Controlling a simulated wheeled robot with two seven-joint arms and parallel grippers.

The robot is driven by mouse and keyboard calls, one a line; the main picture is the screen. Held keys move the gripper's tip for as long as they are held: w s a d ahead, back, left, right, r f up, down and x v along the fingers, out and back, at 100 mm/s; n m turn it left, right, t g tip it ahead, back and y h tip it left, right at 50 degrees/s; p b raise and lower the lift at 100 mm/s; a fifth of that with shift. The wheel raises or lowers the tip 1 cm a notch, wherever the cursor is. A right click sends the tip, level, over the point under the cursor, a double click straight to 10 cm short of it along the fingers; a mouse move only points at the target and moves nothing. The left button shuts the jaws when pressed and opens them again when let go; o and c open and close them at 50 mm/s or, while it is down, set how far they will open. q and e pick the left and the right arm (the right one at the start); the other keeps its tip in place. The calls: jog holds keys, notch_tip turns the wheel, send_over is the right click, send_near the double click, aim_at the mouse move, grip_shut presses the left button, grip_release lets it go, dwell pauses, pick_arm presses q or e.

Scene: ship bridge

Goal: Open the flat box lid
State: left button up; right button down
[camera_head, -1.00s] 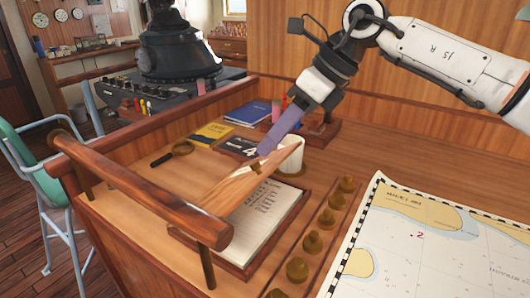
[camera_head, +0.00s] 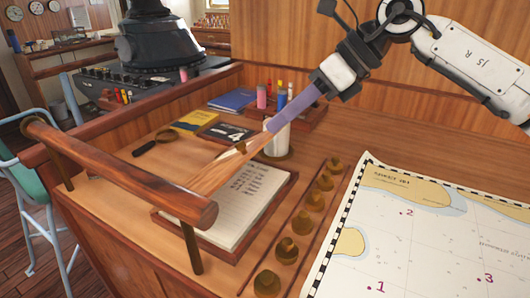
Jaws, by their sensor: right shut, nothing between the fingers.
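The flat box (camera_head: 278,212) is a shallow wooden tray on the desk, with a printed sheet or pad (camera_head: 244,205) inside. Its wooden lid (camera_head: 222,167) stands raised and tilted, seen nearly edge-on, with a small brass catch (camera_head: 241,148) near its upper end. The lid's lower left part is hidden behind the wooden rail. My right gripper (camera_head: 272,130), with purple fingers, is shut and empty. Its fingertips are at the lid's upper end, beside the white mug; I cannot tell whether they touch the lid. My left gripper is not in view.
The wooden rail (camera_head: 120,170) stands in front of the box at the left. A white mug (camera_head: 278,140) is just behind the lid. Several brass knobs (camera_head: 304,221) line the box's right side. A chart (camera_head: 420,235) covers the right. Books and a magnifying glass (camera_head: 165,136) lie behind.

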jog(key=s+d+f+m+t+y+b, duration=0.1)
jog(key=s+d+f+t+y+b, duration=0.2)
jog(key=s+d+f+t+b, duration=0.35)
jog(key=shift+g, duration=0.65)
jog(key=x, duration=0.3)
jog(key=s+f+p+x, duration=0.1)
jog(key=x, duration=0.6)
jog(key=shift+s+a+f, duration=0.2)
jog(key=shift+a+f, duration=0.15)
jog(key=shift+a, duration=0.15)
jog(key=a+r, duration=0.1)
jog(key=w+a+r+p, duration=0.1)
jog(key=r, duration=0.1)
jog(key=shift+w+p, duration=0.2)
jog(key=shift+p, duration=0.1)
